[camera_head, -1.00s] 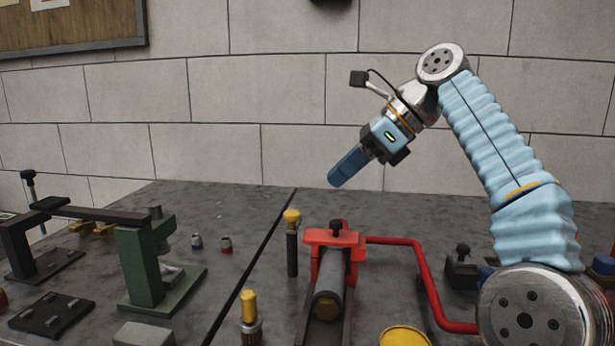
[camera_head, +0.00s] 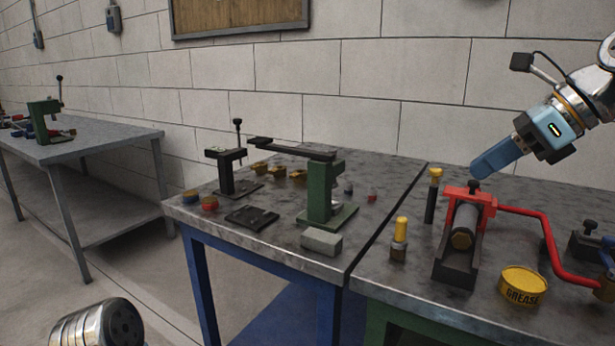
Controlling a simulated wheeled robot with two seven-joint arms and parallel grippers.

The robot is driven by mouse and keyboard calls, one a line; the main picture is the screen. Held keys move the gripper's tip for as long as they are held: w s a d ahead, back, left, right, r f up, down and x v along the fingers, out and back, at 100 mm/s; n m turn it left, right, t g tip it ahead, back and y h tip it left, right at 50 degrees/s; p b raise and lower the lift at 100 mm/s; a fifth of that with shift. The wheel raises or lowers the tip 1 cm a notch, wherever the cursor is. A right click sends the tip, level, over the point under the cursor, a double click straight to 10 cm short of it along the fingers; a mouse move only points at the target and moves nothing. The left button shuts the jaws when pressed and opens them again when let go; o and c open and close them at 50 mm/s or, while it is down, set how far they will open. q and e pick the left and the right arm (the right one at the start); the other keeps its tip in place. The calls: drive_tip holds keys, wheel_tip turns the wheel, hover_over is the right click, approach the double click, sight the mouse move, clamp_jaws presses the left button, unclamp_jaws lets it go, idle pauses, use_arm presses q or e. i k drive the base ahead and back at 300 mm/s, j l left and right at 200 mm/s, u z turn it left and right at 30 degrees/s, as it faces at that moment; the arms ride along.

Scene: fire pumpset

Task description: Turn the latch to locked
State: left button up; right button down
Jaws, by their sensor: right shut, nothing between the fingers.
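No latch is marked as such. The likeliest part is the dark flat bar (camera_head: 290,148), which runs from the green post (camera_head: 321,190) on its green base towards a black post (camera_head: 228,170) with an upright knobbed rod (camera_head: 238,135). The bar lies roughly level; I cannot tell whether it counts as locked. My right gripper (camera_head: 482,170) is shut and empty, its blue fingers pointing down-left. It shows just above the black knob of a red clamp (camera_head: 484,197), well to the right of the bar. My left gripper is out of view.
A grey block (camera_head: 321,241) and a black plate (camera_head: 251,217) lie before the posts. Yellow-capped pins (camera_head: 400,235), a grease tin (camera_head: 521,285) and a red bent handle (camera_head: 545,240) occupy the right table. Another table (camera_head: 75,140) stands left, across a floor gap.

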sight(436, 173)
drive_tip(key=k+j, duration=0.7)
drive_tip(key=k, duration=0.1)
